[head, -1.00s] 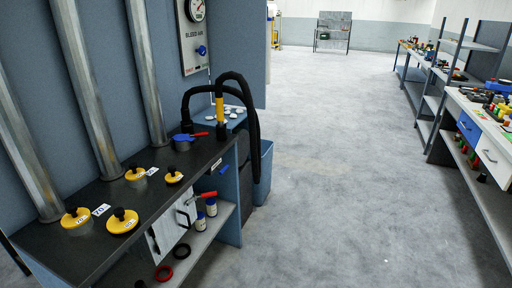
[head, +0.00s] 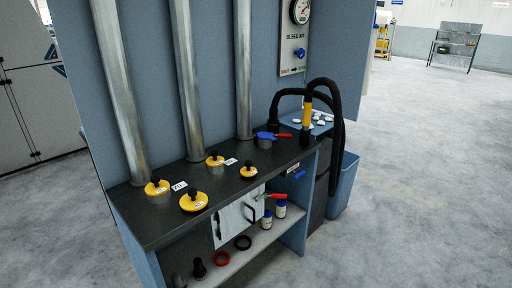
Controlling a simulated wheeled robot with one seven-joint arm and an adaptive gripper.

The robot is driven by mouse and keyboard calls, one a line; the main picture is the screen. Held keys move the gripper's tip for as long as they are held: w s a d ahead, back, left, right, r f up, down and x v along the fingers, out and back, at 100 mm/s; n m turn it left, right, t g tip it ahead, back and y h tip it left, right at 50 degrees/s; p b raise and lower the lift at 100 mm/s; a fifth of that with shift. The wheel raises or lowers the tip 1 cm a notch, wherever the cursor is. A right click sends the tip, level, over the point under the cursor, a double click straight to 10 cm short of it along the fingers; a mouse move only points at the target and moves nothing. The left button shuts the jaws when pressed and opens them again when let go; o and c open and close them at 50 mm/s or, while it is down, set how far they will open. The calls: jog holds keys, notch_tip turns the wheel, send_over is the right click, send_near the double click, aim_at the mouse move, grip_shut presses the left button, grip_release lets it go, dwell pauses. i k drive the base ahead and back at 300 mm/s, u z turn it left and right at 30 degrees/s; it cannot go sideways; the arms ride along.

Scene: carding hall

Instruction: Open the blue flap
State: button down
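A blue flap (head: 265,135) lies on top of a short grey pipe stub (head: 264,143) at the back right of the dark bench top (head: 228,183). It looks closed over the stub. A red lever (head: 284,135) sticks out to its right. My gripper is not in view.
Several yellow caps with black knobs (head: 194,201) sit on the bench. A black hose with a yellow cuff (head: 308,110) arches beside the flap. Grey pipes (head: 187,80) rise behind. Bottles (head: 280,208) and rings stand on the lower shelf. A blue bin (head: 343,185) is right; floor (head: 400,220) is free.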

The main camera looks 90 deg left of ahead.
aim_at(263, 135)
jog(key=u, duration=1.75)
